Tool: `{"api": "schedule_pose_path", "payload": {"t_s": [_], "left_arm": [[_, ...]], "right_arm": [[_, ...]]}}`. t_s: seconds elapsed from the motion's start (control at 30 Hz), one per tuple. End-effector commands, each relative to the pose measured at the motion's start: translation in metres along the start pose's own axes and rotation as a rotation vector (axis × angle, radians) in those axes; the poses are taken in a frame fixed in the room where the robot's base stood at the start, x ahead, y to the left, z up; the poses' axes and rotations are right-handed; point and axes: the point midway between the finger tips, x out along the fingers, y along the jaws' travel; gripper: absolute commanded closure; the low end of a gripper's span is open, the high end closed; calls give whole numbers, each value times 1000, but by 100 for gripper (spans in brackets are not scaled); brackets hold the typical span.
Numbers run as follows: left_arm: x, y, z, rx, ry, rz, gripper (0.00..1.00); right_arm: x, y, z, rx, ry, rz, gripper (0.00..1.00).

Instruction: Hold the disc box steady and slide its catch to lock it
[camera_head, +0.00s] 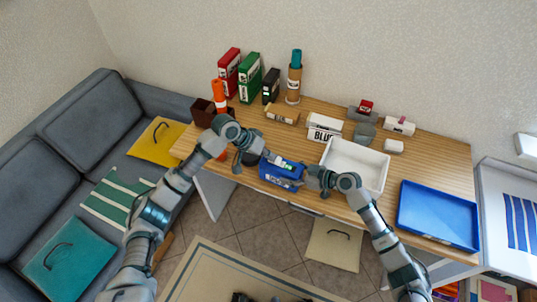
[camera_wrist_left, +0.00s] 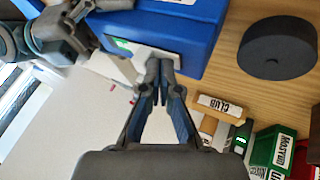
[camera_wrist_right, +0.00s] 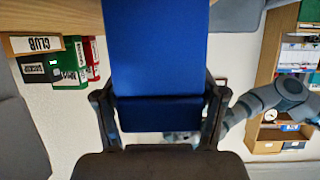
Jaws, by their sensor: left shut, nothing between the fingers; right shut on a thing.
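The blue disc box (camera_head: 282,173) is at the table's front edge, between my two grippers. My right gripper (camera_head: 313,178) is shut on the box; in the right wrist view its fingers flank the blue body (camera_wrist_right: 160,60). My left gripper (camera_head: 266,156) is shut and empty at the opposite end. In the left wrist view its closed fingertips (camera_wrist_left: 161,64) are against or very near a pale grey plate with a green patch (camera_wrist_left: 127,46) on the box's end, seemingly the catch. The fingertips hide part of that plate, and I cannot tell whether they touch it.
A black round disc (camera_wrist_left: 278,48) lies beside the box. A white tray (camera_head: 378,153) is to the right, a blue tray (camera_head: 438,214) farther right. A carton labelled CLUB (camera_head: 282,114) and upright coloured boxes (camera_head: 249,80) stand behind. Bare wood shows between the two trays.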

Motion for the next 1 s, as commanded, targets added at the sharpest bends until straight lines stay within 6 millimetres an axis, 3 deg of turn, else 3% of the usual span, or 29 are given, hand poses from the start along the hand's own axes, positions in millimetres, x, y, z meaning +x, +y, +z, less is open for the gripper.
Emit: {"api": "schedule_pose_path", "payload": {"t_s": [0.27,0.57,0.73,0.87,0.9,1.0], "left_arm": [[15,27,0,2,-2,3,100],[16,29,0,2,-1,3,100],[12,20,0,-1,-1,2,100],[1,-1,0,-3,0,-3,100],[-3,-9,0,-5,1,-3,100],[-28,-9,0,1,4,-4,100]], "right_arm": [[2,-3,7,6,-12,-7,75],[2,-3,7,5,-12,-7,75],[2,-3,7,5,-12,-7,75],[2,-3,7,5,-12,-7,75],[2,-3,7,6,-12,-7,75],[2,-2,7,6,-12,-7,75]]}}
